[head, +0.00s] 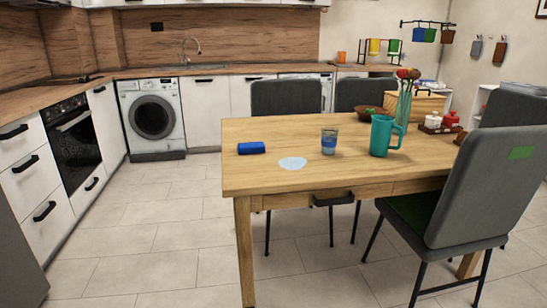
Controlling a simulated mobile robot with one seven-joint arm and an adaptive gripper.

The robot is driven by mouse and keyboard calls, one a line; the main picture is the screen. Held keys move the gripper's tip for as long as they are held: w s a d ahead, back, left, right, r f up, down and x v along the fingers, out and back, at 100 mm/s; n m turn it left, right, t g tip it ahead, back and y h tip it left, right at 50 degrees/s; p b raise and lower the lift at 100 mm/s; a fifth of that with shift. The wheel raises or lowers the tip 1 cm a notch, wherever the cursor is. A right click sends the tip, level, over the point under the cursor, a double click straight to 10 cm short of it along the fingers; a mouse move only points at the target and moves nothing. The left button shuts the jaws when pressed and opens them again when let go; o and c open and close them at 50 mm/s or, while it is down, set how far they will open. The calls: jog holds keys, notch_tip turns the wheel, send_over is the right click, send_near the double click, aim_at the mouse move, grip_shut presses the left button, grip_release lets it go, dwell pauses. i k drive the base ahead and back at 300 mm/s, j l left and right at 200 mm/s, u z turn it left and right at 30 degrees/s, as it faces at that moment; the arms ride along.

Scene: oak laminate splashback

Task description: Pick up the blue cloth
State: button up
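A small folded blue cloth (251,148) lies on the wooden table (265,176), near its left edge. A pale, flat, light-blue round patch (292,163) lies on the tabletop just in front and to the right of it. A glass with a blue band (329,141) stands upright to the right of the cloth, apart from it. My gripper does not show in this view.
A teal pitcher (380,136), a brown bowl (368,113) and red-and-white jars (432,121) stand farther right on the table. A grey chair (485,185) blocks the right front side. Tiled floor (155,235) is free at left. White cabinets and a washing machine (152,117) line the back.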

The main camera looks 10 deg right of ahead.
aim_at(251, 148)
jog(key=i+u, duration=0.15)
jog(key=u, duration=0.3)
jog(key=i+l+u, duration=0.1)
jog(key=u, duration=0.3)
jog(key=i+l+u, duration=0.15)
jog(key=l, duration=0.2)
jog(key=i+l+u, duration=0.15)
jog(key=i+l, duration=0.15)
jog(key=i+l+u, duration=0.15)
jog(key=l, duration=0.3)
jog(key=i+l, duration=0.15)
jog(key=l, duration=0.2)
jog(key=i+l, duration=0.15)
jog(key=l, duration=0.2)
jog(key=i+l, duration=0.2)
jog(key=l, duration=0.2)
jog(key=i+l, duration=0.15)
jog(key=l, duration=0.2)
